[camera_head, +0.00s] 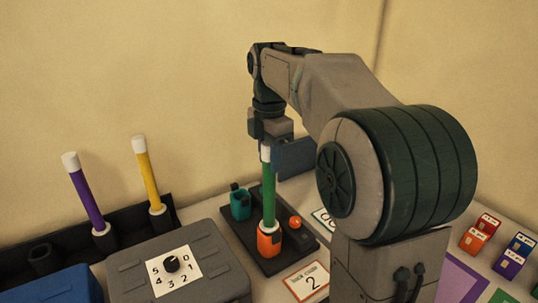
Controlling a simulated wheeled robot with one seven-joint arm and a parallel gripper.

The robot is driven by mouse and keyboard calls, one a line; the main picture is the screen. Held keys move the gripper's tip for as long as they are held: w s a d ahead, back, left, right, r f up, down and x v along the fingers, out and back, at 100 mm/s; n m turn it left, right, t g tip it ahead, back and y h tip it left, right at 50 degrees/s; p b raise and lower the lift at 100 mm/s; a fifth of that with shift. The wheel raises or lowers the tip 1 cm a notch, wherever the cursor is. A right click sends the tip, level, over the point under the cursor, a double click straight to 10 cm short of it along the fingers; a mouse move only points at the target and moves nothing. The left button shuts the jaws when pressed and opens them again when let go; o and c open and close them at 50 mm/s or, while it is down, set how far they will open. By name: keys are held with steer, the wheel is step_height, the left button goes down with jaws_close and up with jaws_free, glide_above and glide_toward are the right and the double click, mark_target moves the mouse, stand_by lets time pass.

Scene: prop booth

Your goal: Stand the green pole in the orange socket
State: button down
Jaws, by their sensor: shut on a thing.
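The green pole (269,192) has a white top and stands close to upright. My gripper (265,150) is shut on the pole's white top end. The pole's lower end is at the orange socket (269,240), with a white ring showing around it there. The pole looks to be inside the socket's mouth, but I cannot tell how deep it sits. The orange socket stands on a dark base (244,243).
A teal socket (240,203) and an orange ball (295,222) are on the same base. A purple pole (87,195) and a yellow pole (147,175) stand in a black rack at left. A grey dial box (210,275) is in front. Small coloured blocks (473,240) lie at right.

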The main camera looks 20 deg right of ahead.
steer(key=c, duration=0.9)
jaws_free()
steer(key=shift+c, duration=0.2)
step_height(320, 180, up, 14)
steer(key=p, duration=0.3)
steer(key=shift+f, duration=0.15)
